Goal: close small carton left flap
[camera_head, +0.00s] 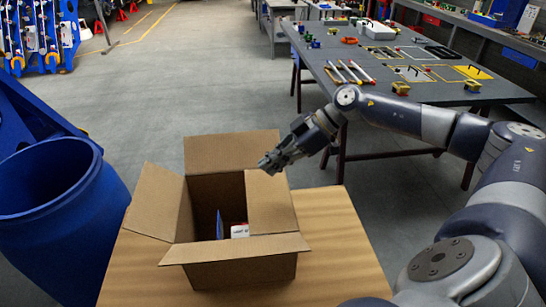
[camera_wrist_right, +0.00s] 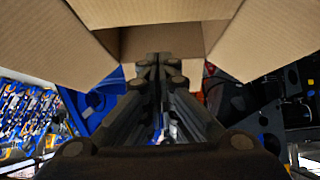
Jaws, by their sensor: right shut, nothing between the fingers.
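A small open cardboard carton (camera_head: 240,270) stands on the wooden table top. Its left flap (camera_head: 155,203) stands open, leaning outward to the left. The back flap (camera_head: 233,151) stands up, and the front flap (camera_head: 235,248) sticks out towards me. The right flap (camera_head: 270,202) lies inward over the right part of the opening. My right gripper (camera_head: 268,166) is shut and empty, by the carton's back right corner above the right flap. In the right wrist view the shut fingers (camera_wrist_right: 158,62) point at the carton's cardboard (camera_wrist_right: 150,12). Whether they touch it is unclear. My left gripper is not in view.
Inside the carton are a blue item (camera_head: 219,224) and a white and red item (camera_head: 240,231). A blue barrel (camera_head: 60,215) stands close to the left. Bare wooden table top (camera_head: 340,240) lies right of the carton. A grey workbench (camera_head: 420,75) with tools stands behind.

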